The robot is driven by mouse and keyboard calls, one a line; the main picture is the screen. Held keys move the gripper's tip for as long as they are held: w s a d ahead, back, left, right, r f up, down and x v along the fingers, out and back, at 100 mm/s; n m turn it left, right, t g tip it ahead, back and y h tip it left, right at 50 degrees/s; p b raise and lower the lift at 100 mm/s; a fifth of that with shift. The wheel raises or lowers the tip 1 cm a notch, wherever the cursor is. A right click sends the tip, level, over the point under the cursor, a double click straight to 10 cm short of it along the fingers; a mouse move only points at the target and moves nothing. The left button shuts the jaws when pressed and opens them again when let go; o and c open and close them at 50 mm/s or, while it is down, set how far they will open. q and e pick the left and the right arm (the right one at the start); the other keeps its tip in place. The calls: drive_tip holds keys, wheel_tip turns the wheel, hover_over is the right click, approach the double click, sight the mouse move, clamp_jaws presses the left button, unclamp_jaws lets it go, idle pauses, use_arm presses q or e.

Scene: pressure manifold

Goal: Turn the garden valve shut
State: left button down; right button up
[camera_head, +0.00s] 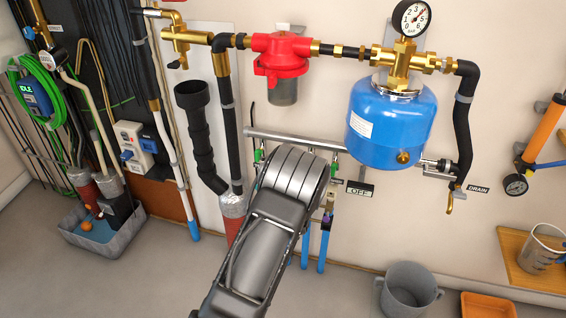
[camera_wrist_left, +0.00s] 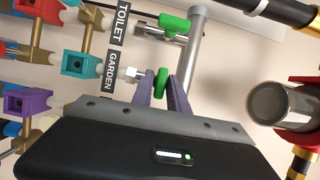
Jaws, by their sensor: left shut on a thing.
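In the left wrist view, the garden valve's green handle (camera_wrist_left: 161,84) sits between the two purple-grey fingers of my left gripper (camera_wrist_left: 162,97), which is shut on it. The handle shows narrow and upright in the picture. The GARDEN label (camera_wrist_left: 109,72) is just left of it. The toilet valve's green handle (camera_wrist_left: 174,24) lies across the picture above, beside the TOILET label (camera_wrist_left: 121,20). In the head view, my left arm covers the garden valve and my left gripper's fingers. My right gripper is not in view.
A grey manifold pipe (camera_head: 290,141) runs behind my arm. The blue tank (camera_head: 390,125) and red filter (camera_head: 280,53) hang close above. An OFF label (camera_head: 360,188) is to the right. A grey bucket (camera_head: 408,292) and an orange tray (camera_head: 488,306) stand lower right.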

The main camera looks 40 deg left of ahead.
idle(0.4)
use_arm(q)
drive_tip(key=c, duration=1.5)
unclamp_jaws()
drive_tip(key=shift+o, duration=0.2)
drive_tip(key=v, duration=0.8)
drive_tip(key=shift+p, duration=0.3)
